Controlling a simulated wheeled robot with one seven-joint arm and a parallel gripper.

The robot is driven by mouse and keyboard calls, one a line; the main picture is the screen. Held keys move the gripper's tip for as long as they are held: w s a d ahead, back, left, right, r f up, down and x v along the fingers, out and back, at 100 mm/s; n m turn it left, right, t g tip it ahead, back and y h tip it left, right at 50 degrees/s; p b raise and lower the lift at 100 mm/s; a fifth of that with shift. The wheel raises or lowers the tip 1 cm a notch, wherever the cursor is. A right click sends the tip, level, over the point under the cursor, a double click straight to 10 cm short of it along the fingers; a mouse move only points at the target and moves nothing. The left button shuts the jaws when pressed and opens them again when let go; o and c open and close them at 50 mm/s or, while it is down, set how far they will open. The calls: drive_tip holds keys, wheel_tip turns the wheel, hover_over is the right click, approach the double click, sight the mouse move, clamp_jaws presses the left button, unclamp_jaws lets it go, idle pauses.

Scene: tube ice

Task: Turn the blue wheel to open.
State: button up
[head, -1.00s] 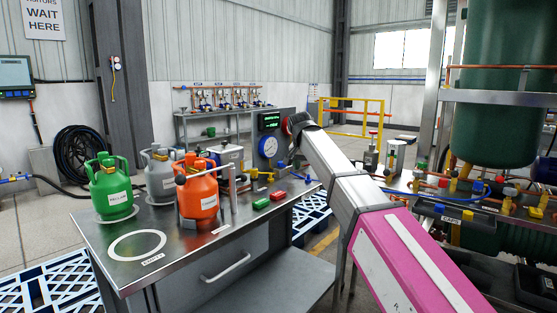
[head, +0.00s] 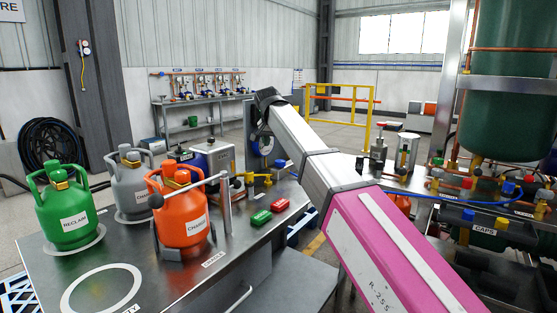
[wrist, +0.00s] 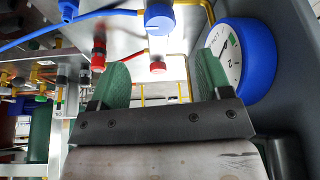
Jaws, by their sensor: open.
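A blue knob-like wheel (wrist: 159,18) shows at the top centre of the wrist view, on a fitting with a blue hose on its left and a brass pipe on its right. A small blue handle (head: 280,164) shows in the head view beside brass fittings on the steel bench; I cannot tell whether it is the same part. My gripper (wrist: 160,80) is open, its two green pads apart with nothing between them. The wheel appears beyond the fingertips, apart from them. In the head view my arm hides the gripper's fingers.
A blue-rimmed gauge (wrist: 236,60) is close to the right finger. Red knobs (wrist: 157,67) lie beyond the pads. Orange (head: 183,216), green (head: 66,212) and grey (head: 131,184) cylinders stand on the bench (head: 190,272) at left. A pipework rig stands at right.

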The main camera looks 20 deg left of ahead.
sight(280, 161)
drive_tip(key=x, duration=0.8)
drive_tip(key=shift+w+f, duration=0.1)
drive_tip(key=shift+f, duration=0.25)
drive_tip(key=c, duration=0.9)
